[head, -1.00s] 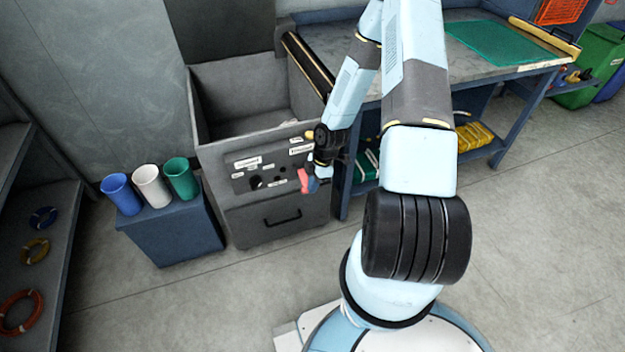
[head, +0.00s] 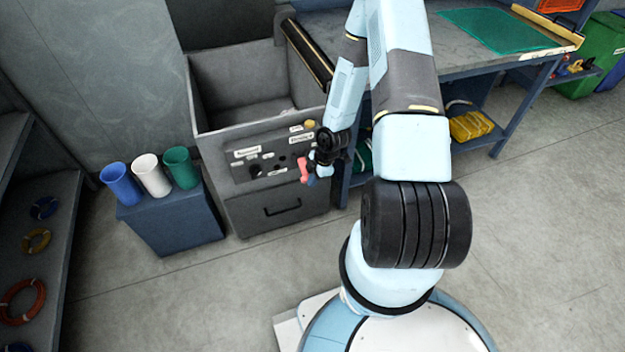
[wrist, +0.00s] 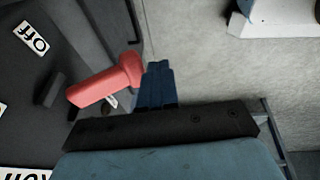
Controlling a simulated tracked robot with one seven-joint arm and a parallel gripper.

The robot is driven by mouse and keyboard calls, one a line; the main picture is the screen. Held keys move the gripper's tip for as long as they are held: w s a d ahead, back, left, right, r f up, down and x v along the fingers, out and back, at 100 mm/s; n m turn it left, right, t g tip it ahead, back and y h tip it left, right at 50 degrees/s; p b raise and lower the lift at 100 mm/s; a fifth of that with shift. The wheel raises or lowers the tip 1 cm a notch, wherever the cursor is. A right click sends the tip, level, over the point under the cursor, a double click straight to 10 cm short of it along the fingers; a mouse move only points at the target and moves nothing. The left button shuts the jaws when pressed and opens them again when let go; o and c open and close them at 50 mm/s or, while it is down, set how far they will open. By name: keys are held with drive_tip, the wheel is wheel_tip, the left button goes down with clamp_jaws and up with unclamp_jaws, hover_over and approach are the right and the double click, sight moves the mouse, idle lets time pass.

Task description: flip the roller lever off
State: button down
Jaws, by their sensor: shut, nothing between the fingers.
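The red roller lever (head: 305,170) is on the right part of the grey machine's front panel (head: 239,174). In the wrist view the lever (wrist: 104,84) is a red handle with a thick round end, lying at a slant. A label reading "Off" (wrist: 33,38) is on the panel at upper left. My gripper (wrist: 157,84) has its blue fingers together and empty, just right of the lever's thick end; I cannot tell whether they touch. In the head view my gripper (head: 324,172) is at the panel's right edge, partly hidden by its wrist.
A blue stand (head: 172,222) with blue, white and green cups is left of the machine. A workbench (head: 470,62) stands to the right, its legs close to my arm. The floor (head: 540,240) in front is clear.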

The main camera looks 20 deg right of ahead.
drive_tip(key=shift+r, duration=0.1)
idle(0.3)
drive_tip(key=s+d+r, duration=0.3)
drive_tip(key=s+r, duration=0.6)
drive_tip(key=shift+r, duration=0.25)
idle(0.5)
